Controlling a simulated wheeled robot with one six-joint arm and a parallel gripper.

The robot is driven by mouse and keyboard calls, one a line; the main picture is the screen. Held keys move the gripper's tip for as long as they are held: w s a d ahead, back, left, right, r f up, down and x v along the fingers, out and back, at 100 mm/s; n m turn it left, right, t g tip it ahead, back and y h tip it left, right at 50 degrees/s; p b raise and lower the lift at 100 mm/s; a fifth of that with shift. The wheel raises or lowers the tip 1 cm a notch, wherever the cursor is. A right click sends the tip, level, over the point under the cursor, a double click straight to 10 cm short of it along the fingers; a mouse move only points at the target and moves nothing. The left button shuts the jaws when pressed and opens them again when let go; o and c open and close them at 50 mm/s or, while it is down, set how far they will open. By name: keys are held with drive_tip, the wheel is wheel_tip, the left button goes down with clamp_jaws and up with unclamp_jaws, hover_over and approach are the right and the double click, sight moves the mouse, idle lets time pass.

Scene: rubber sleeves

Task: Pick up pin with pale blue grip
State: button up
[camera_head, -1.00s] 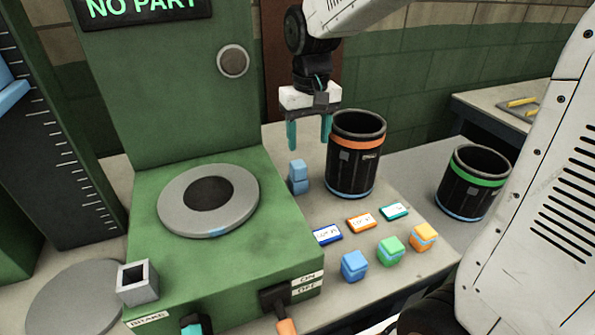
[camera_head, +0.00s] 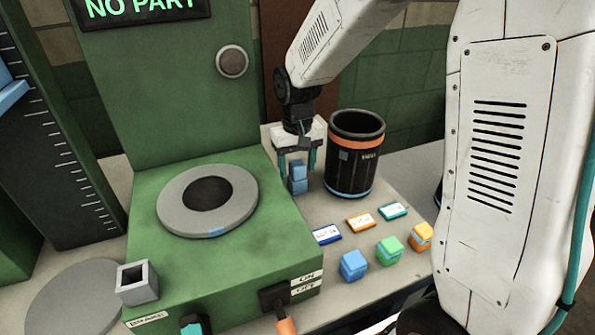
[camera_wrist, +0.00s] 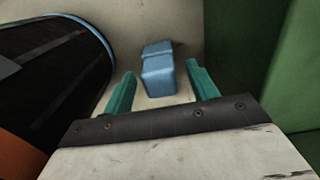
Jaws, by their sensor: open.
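The pin with the pale blue grip (camera_head: 298,176) stands on the bench between the green machine and a black bin with an orange band. In the wrist view the blue pin (camera_wrist: 158,74) shows ahead of the fingers, roughly centred between them. My gripper (camera_head: 296,168) is open, with its teal fingers pointing down around the top of the pin. In the wrist view my gripper (camera_wrist: 162,85) has one finger on each side of the pin, with a gap on both sides. The pin's lower part is hard to make out.
The black bin (camera_head: 352,165) stands close on the right. The green machine (camera_head: 240,255) with its grey disc (camera_head: 172,205) is on the left. Labels and blue, green and orange blocks (camera_head: 388,250) sit in front on the bench.

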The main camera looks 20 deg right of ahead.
sight(297, 163)
drive_tip(key=c, duration=1.1)
wheel_tip(297, 163, up, 10)
